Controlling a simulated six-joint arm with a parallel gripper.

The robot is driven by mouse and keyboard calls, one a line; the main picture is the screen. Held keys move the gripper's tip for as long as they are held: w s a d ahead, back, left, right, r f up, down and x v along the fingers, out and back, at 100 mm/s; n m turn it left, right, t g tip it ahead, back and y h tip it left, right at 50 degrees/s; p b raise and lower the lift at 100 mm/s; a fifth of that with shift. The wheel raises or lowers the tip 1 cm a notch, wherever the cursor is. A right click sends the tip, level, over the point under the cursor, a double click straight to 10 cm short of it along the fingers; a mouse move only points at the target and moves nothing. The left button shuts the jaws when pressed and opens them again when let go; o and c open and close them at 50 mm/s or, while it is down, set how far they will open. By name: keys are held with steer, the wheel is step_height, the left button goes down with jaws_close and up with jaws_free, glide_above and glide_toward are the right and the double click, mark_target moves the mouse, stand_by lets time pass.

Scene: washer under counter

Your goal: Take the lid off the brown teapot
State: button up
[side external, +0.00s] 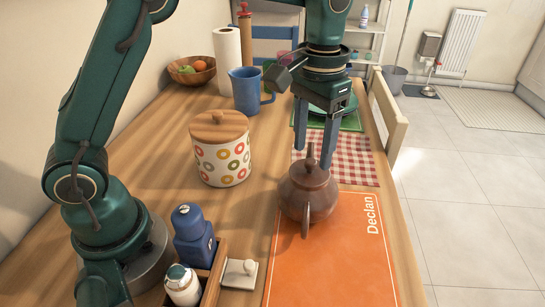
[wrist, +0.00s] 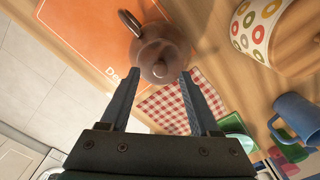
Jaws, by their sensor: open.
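The brown teapot (side external: 308,196) stands upright on the table, partly over the orange mat (side external: 335,262). Its lid (side external: 309,169) is on top, with a small knob in the middle. In the side view my gripper (side external: 314,158) points down, its blue-grey fingers above and slightly behind the lid. In the wrist view the teapot (wrist: 160,42) and its lid knob (wrist: 160,69) lie just beyond the open fingers of my gripper (wrist: 153,82). Nothing is held between the fingers.
A patterned canister (side external: 222,158) with a wooden lid stands left of the teapot. A blue jug (side external: 247,92) is farther back. A red checked cloth (side external: 350,155) lies behind the teapot. A wooden caddy (side external: 213,280) holds two shakers at the front. A chair back (side external: 387,115) borders the right edge.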

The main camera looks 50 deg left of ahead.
steer(key=shift+f, duration=1.1)
jaws_close()
steer(key=shift+r, duration=0.15)
